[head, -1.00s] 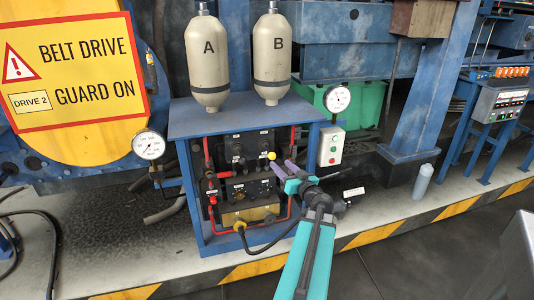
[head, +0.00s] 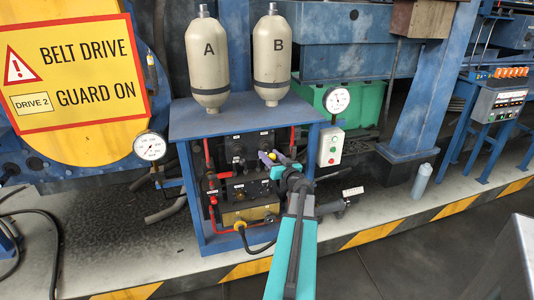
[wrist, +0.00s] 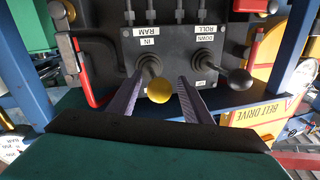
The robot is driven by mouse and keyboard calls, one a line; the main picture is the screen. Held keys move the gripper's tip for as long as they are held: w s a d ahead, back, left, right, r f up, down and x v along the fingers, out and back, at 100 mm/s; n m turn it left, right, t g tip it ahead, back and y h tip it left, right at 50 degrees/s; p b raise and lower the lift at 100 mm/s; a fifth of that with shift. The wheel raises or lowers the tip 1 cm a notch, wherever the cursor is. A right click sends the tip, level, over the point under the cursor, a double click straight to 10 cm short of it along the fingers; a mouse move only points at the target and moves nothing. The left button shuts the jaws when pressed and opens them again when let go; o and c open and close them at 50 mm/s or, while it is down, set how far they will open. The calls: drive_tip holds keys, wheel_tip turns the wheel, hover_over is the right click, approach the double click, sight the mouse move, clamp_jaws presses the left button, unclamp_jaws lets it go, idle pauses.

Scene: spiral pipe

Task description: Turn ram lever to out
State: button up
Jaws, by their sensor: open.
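The ram lever has a yellow ball knob (wrist: 159,91) and a short shaft on a black panel (wrist: 165,52) labelled RAM and IN, seen upside down in the wrist view. In the head view the knob (head: 273,156) is small and partly covered by my gripper. My gripper (wrist: 161,77) is open, with one purple-grey finger on each side of the lever. I cannot tell whether either finger touches it. In the head view my gripper (head: 274,160) reaches to the panel front from the right.
A roll lever with a black knob (wrist: 240,79) stands close to the right finger in the wrist view. Red pipes (head: 213,195) and a blue frame (head: 190,205) border the panel. A button box (head: 330,146) and gauge (head: 337,99) stand to its right.

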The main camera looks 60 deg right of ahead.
drive_tip(key=shift+x, duration=1.3)
clamp_jaws()
drive_tip(key=shift+a, duration=0.1)
